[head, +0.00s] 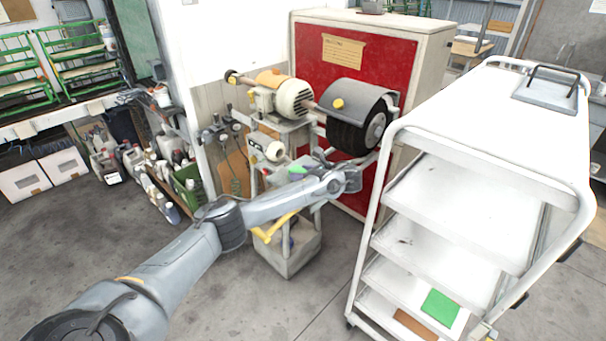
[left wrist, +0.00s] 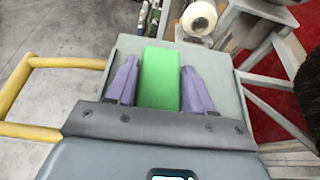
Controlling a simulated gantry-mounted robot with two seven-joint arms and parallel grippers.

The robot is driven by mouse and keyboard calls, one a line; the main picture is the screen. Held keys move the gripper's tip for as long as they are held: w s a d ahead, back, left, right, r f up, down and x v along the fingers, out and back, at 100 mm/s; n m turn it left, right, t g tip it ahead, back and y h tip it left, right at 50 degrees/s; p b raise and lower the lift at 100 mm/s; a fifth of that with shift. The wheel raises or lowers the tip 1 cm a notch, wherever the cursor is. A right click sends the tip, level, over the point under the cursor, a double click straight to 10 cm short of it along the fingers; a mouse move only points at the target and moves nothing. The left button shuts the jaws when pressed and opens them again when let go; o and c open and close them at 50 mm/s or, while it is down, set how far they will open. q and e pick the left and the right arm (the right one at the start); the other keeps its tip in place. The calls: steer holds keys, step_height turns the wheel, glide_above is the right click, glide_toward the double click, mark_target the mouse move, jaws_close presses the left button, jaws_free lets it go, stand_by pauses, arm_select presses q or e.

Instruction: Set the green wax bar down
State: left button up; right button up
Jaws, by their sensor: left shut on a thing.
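The green wax bar (left wrist: 160,78) is between the two purple fingers of my left gripper (left wrist: 159,68), which is shut on it. The bar lies over a flat grey tray (left wrist: 222,100) in the left wrist view. I cannot tell whether its underside touches the tray. In the head view the bar is a small green patch (head: 298,169) beside the gripper (head: 318,158), at the buffing machine's stand, partly hidden by my arm. My right gripper is not in view.
The buffing brush (head: 349,135) and its motor (head: 293,98) stand just above and behind the gripper. A yellow handle (head: 275,230) sticks out from the stand. A white shelf cart (head: 460,203) stands at right, with a green slab (head: 440,306) on a low shelf.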

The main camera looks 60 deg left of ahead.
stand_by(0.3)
arm_select(q)
steer(key=o, duration=1.1)
steer(key=shift+f, duration=0.1)
steer(key=shift+o, duration=0.2)
